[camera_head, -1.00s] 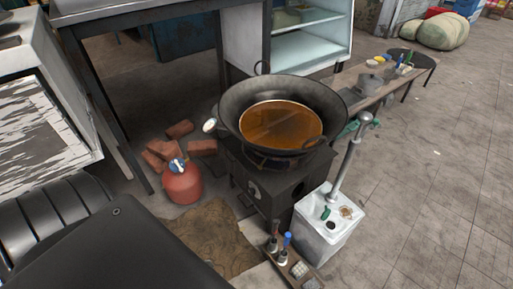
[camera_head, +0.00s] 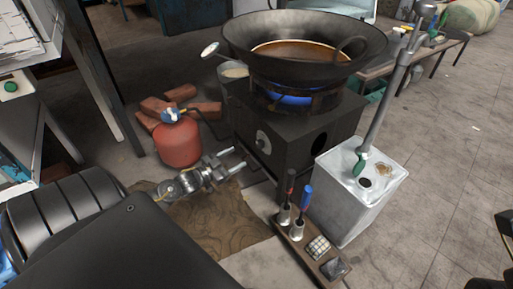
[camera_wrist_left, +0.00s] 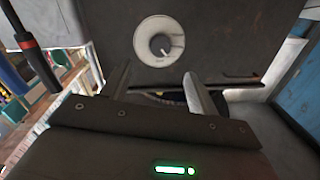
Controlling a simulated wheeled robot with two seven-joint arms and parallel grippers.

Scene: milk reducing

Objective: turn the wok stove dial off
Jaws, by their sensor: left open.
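The wok stove (camera_head: 300,135) is a dark box with a large wok (camera_head: 305,40) of brown liquid on top. A blue flame (camera_head: 290,99) burns under the wok. The stove dial (camera_head: 263,138) is a round pale plate with a knob on the stove's front. In the left wrist view the dial (camera_wrist_left: 160,42) shows close up, beyond the fingertips. My left gripper (camera_head: 241,160) is open and empty, just in front of the stove and a little below left of the dial, apart from it. It also shows in the left wrist view (camera_wrist_left: 155,84). My right gripper is not identifiable.
A red gas cylinder (camera_head: 178,142) and bricks (camera_head: 208,113) stand left of the stove. A tray (camera_head: 300,245) with upright tools stands at front right, beside a white metal can (camera_head: 345,200) with a pump. A dark shape is cut off at the right edge.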

